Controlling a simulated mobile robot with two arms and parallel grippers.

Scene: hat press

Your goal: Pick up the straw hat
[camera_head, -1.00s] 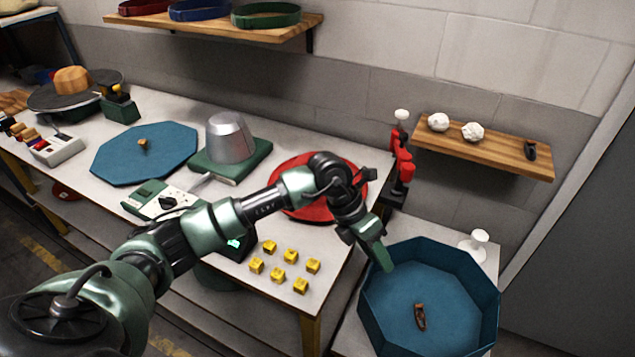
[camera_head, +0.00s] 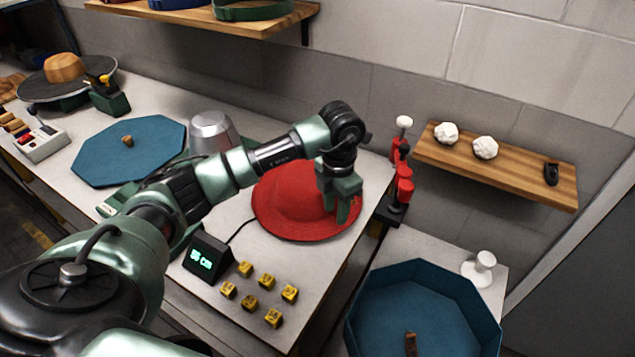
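A red wide-brimmed hat (camera_head: 290,205) lies on the bench, its low crown partly hidden by my arm; I cannot tell whether it is straw. My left gripper (camera_head: 343,212) points down over the right part of its brim. Its fingers look apart with nothing seen between them; I cannot tell whether they touch the brim. A tan rounded crown (camera_head: 65,67) sits on a dark round disc (camera_head: 40,88) at the far left; it may be another hat or a block. My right gripper is not in view.
A grey metal hat form (camera_head: 210,130) stands behind my arm. Several yellow cubes (camera_head: 251,302) and a small display (camera_head: 205,260) lie in front. A red clamp-like stand (camera_head: 401,185) is close right of the gripper. A blue octagonal tray (camera_head: 440,275) stands lower right.

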